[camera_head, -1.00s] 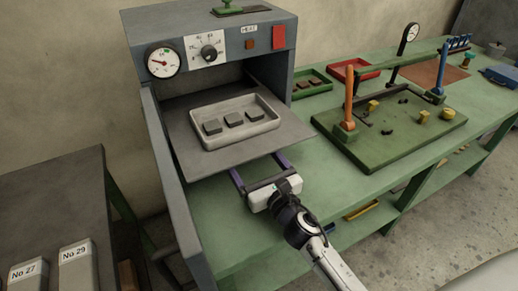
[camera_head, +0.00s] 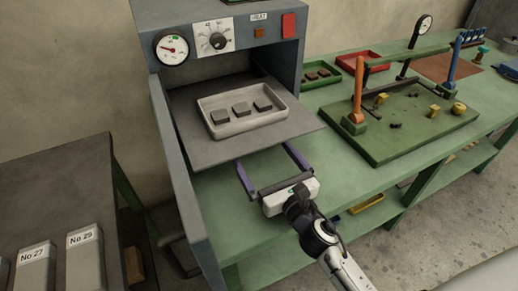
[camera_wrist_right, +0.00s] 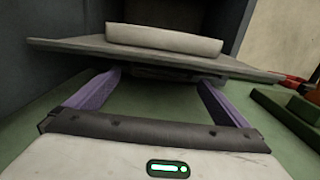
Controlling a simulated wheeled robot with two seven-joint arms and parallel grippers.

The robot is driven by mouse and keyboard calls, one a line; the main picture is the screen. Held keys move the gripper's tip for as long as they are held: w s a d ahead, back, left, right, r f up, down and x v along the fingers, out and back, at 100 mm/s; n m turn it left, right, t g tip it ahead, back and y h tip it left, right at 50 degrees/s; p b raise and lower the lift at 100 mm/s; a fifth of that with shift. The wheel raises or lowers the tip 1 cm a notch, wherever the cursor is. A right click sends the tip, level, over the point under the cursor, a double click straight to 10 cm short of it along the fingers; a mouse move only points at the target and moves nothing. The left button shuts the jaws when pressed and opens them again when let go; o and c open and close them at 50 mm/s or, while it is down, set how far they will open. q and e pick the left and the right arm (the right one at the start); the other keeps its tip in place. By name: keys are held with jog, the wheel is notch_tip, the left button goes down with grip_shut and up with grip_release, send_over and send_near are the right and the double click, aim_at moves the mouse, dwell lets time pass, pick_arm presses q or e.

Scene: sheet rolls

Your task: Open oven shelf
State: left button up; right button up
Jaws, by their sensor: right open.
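The grey oven (camera_head: 228,62) has an open front, and a tall grey panel like a swung-open door (camera_head: 186,185) stands along its left side. The flat grey oven shelf (camera_head: 218,152) sticks out of the opening. A pale tray (camera_head: 246,127) with three dark blocks sits on it. My right gripper (camera_head: 266,158) is just in front of the shelf's front edge, its purple fingers spread wide with nothing between them. In the right wrist view the fingers (camera_wrist_right: 160,86) point at the shelf edge (camera_wrist_right: 150,57); their tips appear low, near its underside. My left gripper is out of view.
A green bench (camera_head: 350,190) runs right from the oven, bearing a green fixture board (camera_head: 390,150) with orange and blue posts and small red and green trays. A dark table (camera_head: 50,190) with numbered blocks is at left. Bare bench lies below the shelf.

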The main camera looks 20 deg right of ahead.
jog(key=s, duration=0.2)
jog(key=s+b, duration=0.1)
jog(key=s, duration=0.2)
jog(key=shift+d+f, duration=0.15)
jog(key=shift+d, duration=0.05)
jog(key=shift+s+d, duration=0.1)
jog(key=shift+s, duration=0.6)
